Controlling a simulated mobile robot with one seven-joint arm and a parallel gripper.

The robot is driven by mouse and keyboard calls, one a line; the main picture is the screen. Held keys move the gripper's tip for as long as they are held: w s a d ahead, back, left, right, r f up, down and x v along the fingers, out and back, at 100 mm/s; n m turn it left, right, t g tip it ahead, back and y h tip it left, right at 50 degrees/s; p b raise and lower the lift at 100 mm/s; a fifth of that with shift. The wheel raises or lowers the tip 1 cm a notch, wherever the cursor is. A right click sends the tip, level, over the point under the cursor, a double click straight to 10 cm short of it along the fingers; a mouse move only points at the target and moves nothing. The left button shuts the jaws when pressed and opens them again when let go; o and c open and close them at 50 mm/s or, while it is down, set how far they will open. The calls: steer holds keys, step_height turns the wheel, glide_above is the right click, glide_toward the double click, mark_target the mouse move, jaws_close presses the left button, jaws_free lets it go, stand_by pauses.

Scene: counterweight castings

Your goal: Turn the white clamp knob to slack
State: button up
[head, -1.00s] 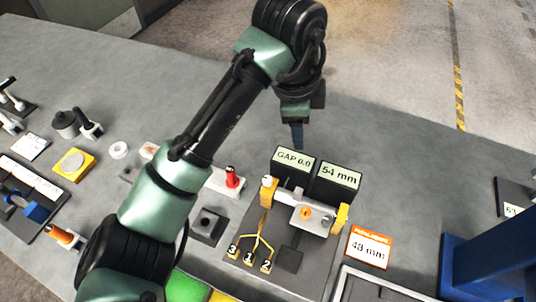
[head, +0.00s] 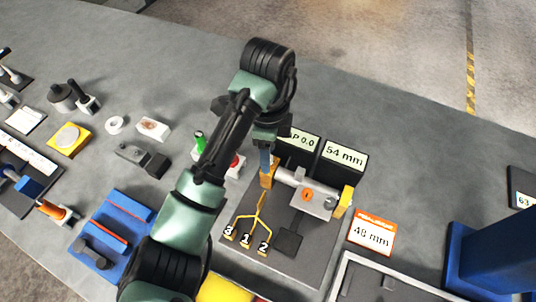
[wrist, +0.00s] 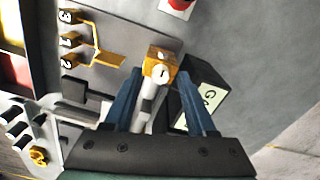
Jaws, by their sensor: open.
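The white clamp knob (wrist: 161,72) shows in the wrist view as a small round face with a dark mark, set on a yellow end block (wrist: 163,54). In the head view my finger hides the knob. The fixture's silver bar (head: 306,187) runs from this yellow block to another yellow bracket (head: 344,201) at the right. My gripper (wrist: 161,71) is open, with one blue finger on each side of the knob and block. Gaps seem to show between the fingers and the knob; contact cannot be told. In the head view my gripper (head: 265,160) is at the fixture's left end.
Yellow branches lead to tags 3, 1 and 2 (head: 246,240) in front. A 48 mm card (head: 371,233) lies right. Red and green knobs (head: 199,140) stand left.

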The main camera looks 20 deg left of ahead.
steer(key=shift+f, duration=0.3)
jaws_close()
